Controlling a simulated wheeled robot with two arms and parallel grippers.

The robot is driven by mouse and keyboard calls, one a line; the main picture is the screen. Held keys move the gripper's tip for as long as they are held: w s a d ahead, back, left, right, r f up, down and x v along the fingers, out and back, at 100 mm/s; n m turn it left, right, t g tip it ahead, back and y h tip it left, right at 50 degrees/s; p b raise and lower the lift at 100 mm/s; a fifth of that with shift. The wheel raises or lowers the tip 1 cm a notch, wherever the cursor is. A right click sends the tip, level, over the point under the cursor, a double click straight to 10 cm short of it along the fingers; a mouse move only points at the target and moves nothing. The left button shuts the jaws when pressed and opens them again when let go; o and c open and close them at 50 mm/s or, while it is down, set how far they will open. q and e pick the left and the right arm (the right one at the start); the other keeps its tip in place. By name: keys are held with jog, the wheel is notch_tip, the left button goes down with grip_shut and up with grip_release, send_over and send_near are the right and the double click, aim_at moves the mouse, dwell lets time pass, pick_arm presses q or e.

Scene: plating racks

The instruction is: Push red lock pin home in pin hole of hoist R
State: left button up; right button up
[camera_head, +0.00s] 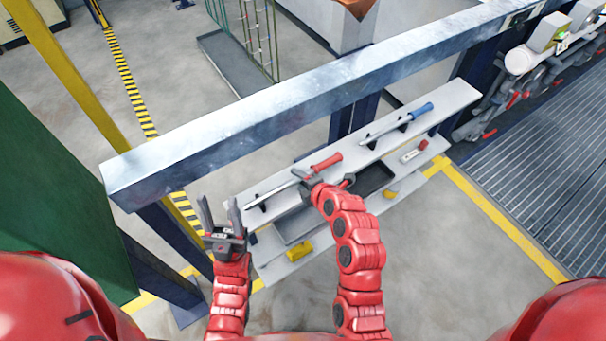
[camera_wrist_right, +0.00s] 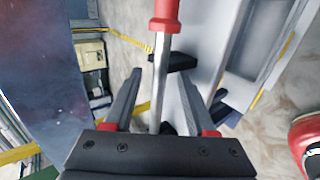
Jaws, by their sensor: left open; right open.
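A rod with a red handle (camera_head: 327,162) and a metal shaft rests in dark holders on the grey shelf (camera_head: 450,98). I cannot tell whether it is the lock pin. My right gripper (camera_head: 300,181) is at the rod, with its fingers apart. In the right wrist view the red handle (camera_wrist_right: 165,12) is beyond the fingertips, and the shaft (camera_wrist_right: 158,85) runs between the open fingers. Contact cannot be made out. My left gripper (camera_head: 219,204) is open and empty, pointing up at the shelf's left end. I cannot make out hoist R or a pin hole.
A blue-handled rod (camera_head: 420,110) lies farther right on the shelf. A dark tray (camera_head: 374,178) and a small white-and-red item (camera_head: 414,153) are on the lower level. A thick metal beam (camera_head: 300,107) crosses behind the shelf. Grating (camera_head: 535,150) covers the right floor.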

grip_shut()
dwell(1.4)
